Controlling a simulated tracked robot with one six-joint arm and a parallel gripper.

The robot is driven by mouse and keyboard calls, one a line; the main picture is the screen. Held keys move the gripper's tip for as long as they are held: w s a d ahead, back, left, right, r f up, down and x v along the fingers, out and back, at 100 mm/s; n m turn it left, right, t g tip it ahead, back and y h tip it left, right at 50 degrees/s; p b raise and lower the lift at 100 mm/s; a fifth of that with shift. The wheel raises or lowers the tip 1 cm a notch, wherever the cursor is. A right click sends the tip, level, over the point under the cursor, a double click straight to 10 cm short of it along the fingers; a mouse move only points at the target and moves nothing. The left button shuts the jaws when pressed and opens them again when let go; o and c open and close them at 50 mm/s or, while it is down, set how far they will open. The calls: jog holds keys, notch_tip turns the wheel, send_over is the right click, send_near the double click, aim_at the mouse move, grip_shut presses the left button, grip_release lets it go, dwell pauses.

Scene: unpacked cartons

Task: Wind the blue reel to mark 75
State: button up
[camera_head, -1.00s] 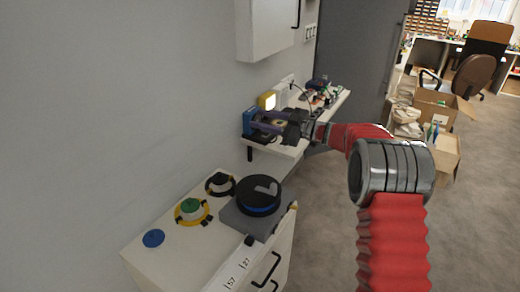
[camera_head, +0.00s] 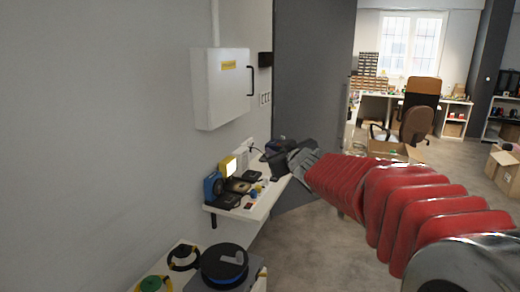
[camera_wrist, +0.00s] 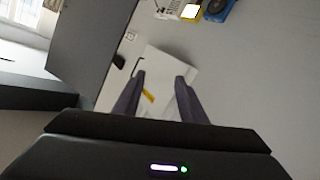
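A black round reel with a blue band (camera_head: 224,264) and a grey lever on top sits on a grey block on the low white cabinet, at the bottom of the head view. The bottom of the cabinet is cut off, and I cannot read any mark on the reel. My gripper (camera_head: 276,157) is held over the wall shelf, above and to the right of the reel and well apart from it. In the wrist view its two dark fingers (camera_wrist: 158,92) stand apart with nothing held between them. The reel does not show in the wrist view.
A green knob with a yellow ring (camera_head: 151,285) and a black ring (camera_head: 184,258) lie left of the reel. The wall shelf (camera_head: 262,207) holds a blue device (camera_head: 213,187) and small items. A white wall box (camera_head: 221,88) hangs above. Open floor lies right.

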jog(key=s+d+f+m+g+h, duration=0.25)
jog(key=s+d, duration=0.25)
jog(key=s, duration=0.6)
jog(key=s+f+m+g, duration=0.1)
jog(key=s+f, duration=0.4)
jog(key=s, duration=0.5)
jog(key=s+a+f+m+g, duration=0.1)
jog(key=s+f+g, duration=0.3)
jog(key=s, duration=0.7)
jog(key=s+a+f+m+g, duration=0.1)
jog(key=s+f+g, duration=0.1)
jog(key=s+f, duration=0.4)
jog(key=s, duration=0.4)
jog(key=shift+s+a+f+g, duration=0.15)
jog(key=shift+a+f+g, duration=0.1)
jog(key=shift+f+g, duration=0.1)
jog(key=shift+c, duration=0.9)
